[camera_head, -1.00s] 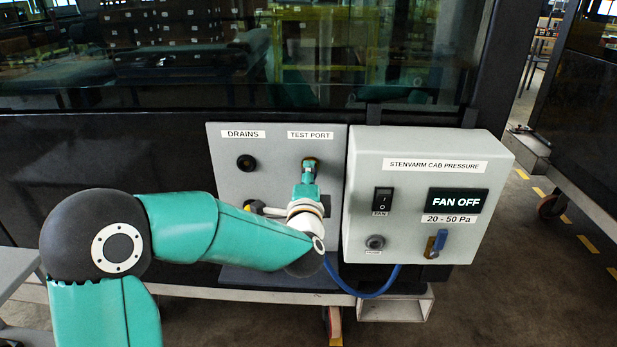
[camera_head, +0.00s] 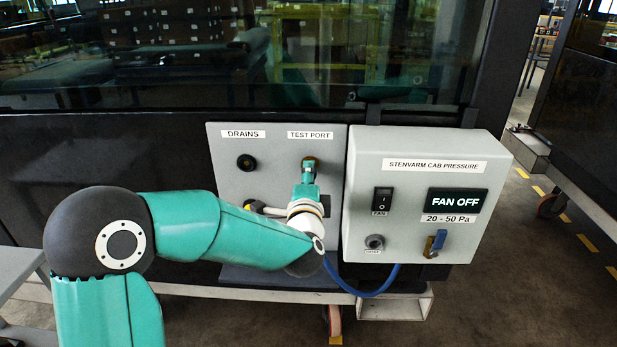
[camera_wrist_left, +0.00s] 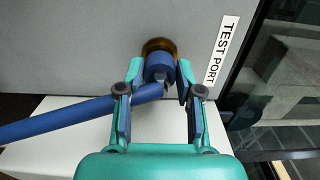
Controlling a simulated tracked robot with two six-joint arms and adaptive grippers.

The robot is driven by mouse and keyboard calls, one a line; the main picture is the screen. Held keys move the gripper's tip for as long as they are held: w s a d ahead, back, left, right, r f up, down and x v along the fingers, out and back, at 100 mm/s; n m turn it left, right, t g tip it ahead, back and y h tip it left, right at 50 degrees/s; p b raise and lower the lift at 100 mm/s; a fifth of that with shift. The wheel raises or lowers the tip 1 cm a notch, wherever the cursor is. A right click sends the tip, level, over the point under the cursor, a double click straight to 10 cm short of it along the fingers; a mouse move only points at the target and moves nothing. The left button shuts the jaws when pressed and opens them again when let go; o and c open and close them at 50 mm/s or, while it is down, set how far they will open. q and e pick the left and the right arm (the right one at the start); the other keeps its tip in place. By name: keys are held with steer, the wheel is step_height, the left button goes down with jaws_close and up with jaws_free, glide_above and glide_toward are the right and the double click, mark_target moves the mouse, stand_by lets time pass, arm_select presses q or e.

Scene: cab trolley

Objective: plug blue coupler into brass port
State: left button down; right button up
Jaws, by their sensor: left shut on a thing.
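The brass port (camera_head: 311,161) is on the grey panel under the TEST PORT label. In the left wrist view the brass port (camera_wrist_left: 157,44) shows as a ring behind the blue coupler (camera_wrist_left: 159,66). My left gripper (camera_wrist_left: 161,76) is shut on the coupler, with a finger on each side of it. The coupler's far end lies up against the port and overlaps it. I cannot tell whether it is seated. In the head view my left gripper (camera_head: 308,180) is just below the port and hides the coupler. My right gripper is not in view.
A blue hose (camera_wrist_left: 62,118) runs left from the coupler and hangs below the panel in the head view (camera_head: 372,293). The pressure box (camera_head: 410,190), reading FAN OFF, stands close on the right. A dark drain hole (camera_head: 246,162) is on the left.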

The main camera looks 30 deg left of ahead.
arm_select(q)
steer(key=shift+w+a, duration=0.2)
steer(key=shift+w, duration=0.15)
stand_by(0.3)
steer(key=c, duration=0.7)
jaws_free()
steer(key=v, duration=1.2)
steer(key=o, duration=0.7)
steer(key=shift+a, duration=0.1)
steer(key=shift+s, duration=0.1)
